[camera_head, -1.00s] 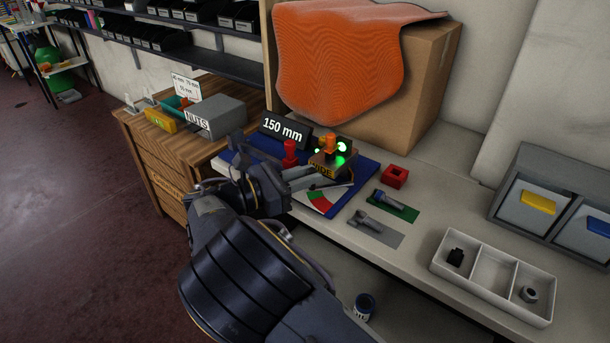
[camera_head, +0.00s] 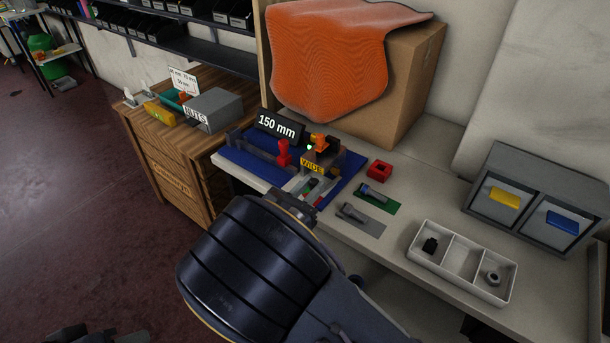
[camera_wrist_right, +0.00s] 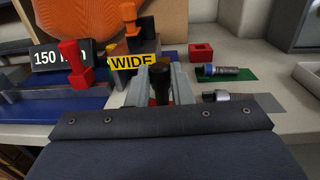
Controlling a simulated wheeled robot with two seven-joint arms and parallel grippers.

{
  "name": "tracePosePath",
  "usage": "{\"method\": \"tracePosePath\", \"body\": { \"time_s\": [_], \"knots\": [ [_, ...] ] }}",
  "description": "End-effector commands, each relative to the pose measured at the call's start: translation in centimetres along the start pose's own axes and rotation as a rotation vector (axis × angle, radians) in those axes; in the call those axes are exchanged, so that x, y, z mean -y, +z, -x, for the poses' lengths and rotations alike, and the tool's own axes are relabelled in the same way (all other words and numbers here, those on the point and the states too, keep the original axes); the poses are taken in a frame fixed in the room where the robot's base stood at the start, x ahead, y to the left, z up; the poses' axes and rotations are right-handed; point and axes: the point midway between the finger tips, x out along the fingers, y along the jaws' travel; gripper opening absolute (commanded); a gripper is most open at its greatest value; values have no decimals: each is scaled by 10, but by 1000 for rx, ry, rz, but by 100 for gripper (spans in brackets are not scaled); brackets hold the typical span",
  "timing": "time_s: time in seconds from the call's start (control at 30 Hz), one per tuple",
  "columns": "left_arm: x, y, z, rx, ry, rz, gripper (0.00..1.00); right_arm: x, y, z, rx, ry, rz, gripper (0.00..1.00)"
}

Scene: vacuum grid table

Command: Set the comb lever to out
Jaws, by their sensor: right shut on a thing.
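My right gripper (camera_wrist_right: 161,87) is shut on a dark, upright knob (camera_wrist_right: 161,76) in the wrist view, with a grey finger on each side. This looks like the comb lever, but its base and setting are hidden. In the head view my right gripper (camera_head: 311,188) reaches the front of the device on the blue mat (camera_head: 240,160), largely covered by my own wrist. A yellow WIDE sign (camera_head: 312,165) stands just behind; it also shows in the wrist view (camera_wrist_right: 134,62). A red handle (camera_head: 284,152) and an orange knob (camera_head: 320,141) stand nearby.
A 150 mm display (camera_head: 279,126) stands behind the mat. A cardboard box (camera_head: 415,90) stands behind.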

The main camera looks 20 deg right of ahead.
Motion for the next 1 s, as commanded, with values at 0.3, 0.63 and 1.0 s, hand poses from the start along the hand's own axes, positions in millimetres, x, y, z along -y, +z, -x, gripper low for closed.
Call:
{"method": "tracePosePath", "body": {
  "time_s": [0.3, 0.63, 1.0],
  "knots": [
    [-5, -6, 11, 0, 0, 0, 36, 17, 0, 0, 2, -14, 4, 0],
    [-6, -6, 12, 0, 0, 0, 36, 21, -1, -1, 3, -20, 3, 0],
    [-6, -6, 12, 0, 0, 0, 36, 21, -1, -2, 4, -22, 4, 40]
  ]
}}
